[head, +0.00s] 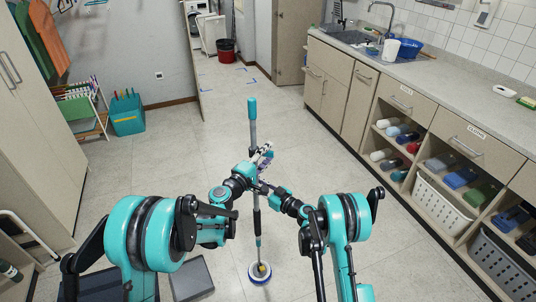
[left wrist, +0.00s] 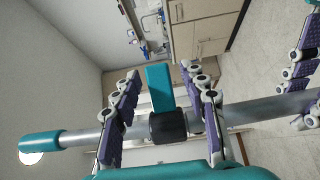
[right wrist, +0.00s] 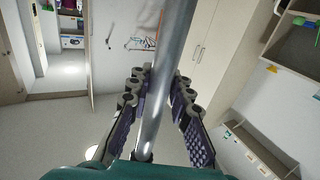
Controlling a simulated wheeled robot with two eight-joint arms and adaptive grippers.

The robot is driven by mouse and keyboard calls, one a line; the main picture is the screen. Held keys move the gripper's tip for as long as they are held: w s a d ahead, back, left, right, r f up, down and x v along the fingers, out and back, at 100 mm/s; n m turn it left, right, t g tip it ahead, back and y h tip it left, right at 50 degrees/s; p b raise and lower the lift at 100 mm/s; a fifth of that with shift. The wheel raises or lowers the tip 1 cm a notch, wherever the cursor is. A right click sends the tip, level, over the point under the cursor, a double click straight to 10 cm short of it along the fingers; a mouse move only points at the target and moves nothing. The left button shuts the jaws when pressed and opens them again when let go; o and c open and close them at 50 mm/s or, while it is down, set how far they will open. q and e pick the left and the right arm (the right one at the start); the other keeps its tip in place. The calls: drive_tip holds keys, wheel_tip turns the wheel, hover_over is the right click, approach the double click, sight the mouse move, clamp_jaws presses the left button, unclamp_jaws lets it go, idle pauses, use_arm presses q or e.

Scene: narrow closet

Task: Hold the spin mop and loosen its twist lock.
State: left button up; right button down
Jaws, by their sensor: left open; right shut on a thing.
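The spin mop stands about upright in the head view, with a teal grip (head: 252,111) on top, a grey pole and a round blue-and-white head (head: 260,272) on the floor. Its twist lock, a black collar (left wrist: 168,128) with a teal lever (left wrist: 160,88), shows in the left wrist view. My left gripper (head: 264,156) is open, its purple-padded fingers apart on either side of the collar (left wrist: 165,120). My right gripper (right wrist: 160,100) is shut on the pole (right wrist: 168,50) below the lock; its fingers also show at the right of the left wrist view.
A counter (head: 440,85) with a sink, open shelves and baskets (head: 446,205) runs along the right. A tall cabinet (head: 40,150) is at left, with a teal bin (head: 128,115) beyond it. A dark flat thing (head: 190,278) lies near the mop head. Floor beyond the mop is clear.

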use_arm(q)
drive_tip(key=shift+w+d, duration=0.15)
drive_tip(key=shift+c, duration=0.4)
clamp_jaws()
drive_tip(key=n+t+y, duration=0.1)
drive_tip(key=n+y, duration=0.1)
drive_tip(key=y, duration=0.1)
drive_tip(key=shift+w+d+t, duration=0.2)
drive_tip(key=shift+w+t, duration=0.2)
drive_tip(key=shift+w+a+n, duration=0.15)
drive_tip(key=shift+n, duration=0.15)
